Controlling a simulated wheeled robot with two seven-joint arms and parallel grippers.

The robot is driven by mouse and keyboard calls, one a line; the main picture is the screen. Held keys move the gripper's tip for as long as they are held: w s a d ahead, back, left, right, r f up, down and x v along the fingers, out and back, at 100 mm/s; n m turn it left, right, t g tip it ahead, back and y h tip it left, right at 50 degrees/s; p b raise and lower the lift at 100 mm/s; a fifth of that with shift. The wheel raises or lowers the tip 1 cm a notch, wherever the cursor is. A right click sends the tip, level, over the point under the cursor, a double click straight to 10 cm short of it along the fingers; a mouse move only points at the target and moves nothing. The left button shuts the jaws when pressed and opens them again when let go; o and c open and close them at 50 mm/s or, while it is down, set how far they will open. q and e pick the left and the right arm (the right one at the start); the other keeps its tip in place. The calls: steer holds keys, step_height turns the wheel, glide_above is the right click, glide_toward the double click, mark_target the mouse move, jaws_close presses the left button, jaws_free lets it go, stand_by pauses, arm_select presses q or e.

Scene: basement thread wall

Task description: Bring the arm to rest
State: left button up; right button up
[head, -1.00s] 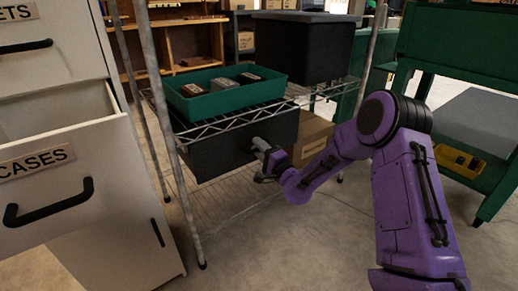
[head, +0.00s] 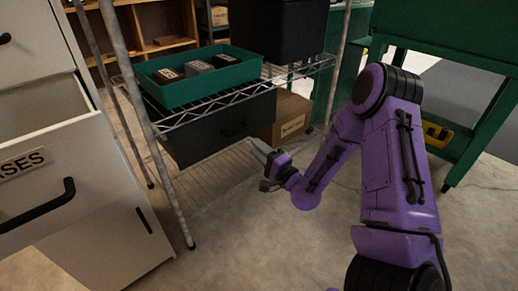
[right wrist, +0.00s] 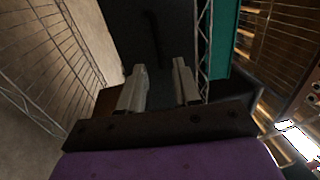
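My right arm is purple and reaches in from the right of the head view. Its right gripper (head: 264,158) is in front of the wire shelf, apart from the dark bin below the top shelf. In the right wrist view the two grey fingers of the right gripper (right wrist: 158,75) stand apart with nothing between them. The dark bin (head: 205,140) has a black handle on its front, and its dark front also shows ahead of the fingers. My left gripper is not in view.
The wire shelf (head: 290,77) carries a green tray (head: 205,90) with several small boxes and a black tub. A cardboard box (head: 290,120) stands beside the dark bin. A white cabinet with an open drawer (head: 50,165) is at left, a green bench at right. Floor between is clear.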

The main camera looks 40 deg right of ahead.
stand_by(0.4)
steer(key=s+a+f+n+g+h, duration=0.25)
steer(key=s+f+n+g, duration=0.2)
steer(key=f, duration=0.55)
steer(key=s+a+f+n+g+h, duration=0.1)
steer(key=s+a+f+n+g, duration=0.25)
steer(key=s+f+g, duration=0.4)
steer(key=s+a+f+n+g, duration=0.25)
steer(key=s+f, duration=0.35)
steer(key=s, duration=0.4)
steer(key=s+a+f+n+g, duration=0.1)
steer(key=s+a+f+g, duration=0.25)
steer(key=s+f, duration=0.4)
step_height(320, 180, up, 39)
steer(key=t+p, duration=0.1)
steer(key=p, duration=3.6)
steer(key=shift+d, duration=0.25)
